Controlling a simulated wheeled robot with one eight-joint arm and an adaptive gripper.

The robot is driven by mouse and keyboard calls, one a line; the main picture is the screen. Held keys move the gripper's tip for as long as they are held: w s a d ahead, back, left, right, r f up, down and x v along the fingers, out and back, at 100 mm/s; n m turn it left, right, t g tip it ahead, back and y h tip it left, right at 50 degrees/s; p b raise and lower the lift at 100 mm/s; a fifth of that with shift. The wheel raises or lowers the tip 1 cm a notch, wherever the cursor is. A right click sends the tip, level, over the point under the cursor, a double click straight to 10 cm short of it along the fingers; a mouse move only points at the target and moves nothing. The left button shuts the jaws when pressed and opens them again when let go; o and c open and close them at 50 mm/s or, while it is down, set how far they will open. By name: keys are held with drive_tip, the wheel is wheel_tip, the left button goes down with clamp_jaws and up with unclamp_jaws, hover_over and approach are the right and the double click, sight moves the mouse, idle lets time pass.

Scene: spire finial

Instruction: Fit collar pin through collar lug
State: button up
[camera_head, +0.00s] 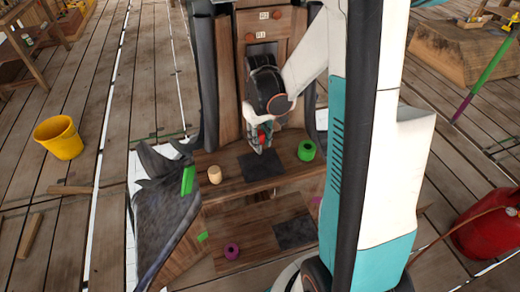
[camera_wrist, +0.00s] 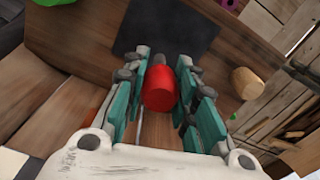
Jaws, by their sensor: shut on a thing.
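My gripper (camera_head: 263,150) points down over the upper wooden shelf in the head view. It is shut on a red cylindrical piece (camera_wrist: 160,86), which shows between the teal-backed fingers in the wrist view. In the head view only a small part of the red piece (camera_head: 262,136) shows between the fingers. I cannot tell for sure whether it is the collar pin. It appears above or near a dark square pad (camera_wrist: 150,30), also in the head view (camera_head: 262,166). I cannot make out the collar lug; my arm hides part of the back panel.
A tan cylinder (camera_head: 214,175) and a green ring-like piece (camera_head: 306,150) stand on the upper shelf. A magenta piece (camera_head: 232,251) and another dark pad (camera_head: 296,233) lie on the lower shelf. A yellow bucket (camera_head: 58,138) and a red tank (camera_head: 488,226) stand farther out.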

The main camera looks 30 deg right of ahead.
sight(260, 154)
drive_tip(key=shift+f+b, duration=0.7)
drive_tip(key=shift+f, duration=1.35)
drive_tip(key=shift+f, duration=0.15)
drive_tip(key=o, duration=1.1)
drive_tip(key=shift+c, duration=0.2)
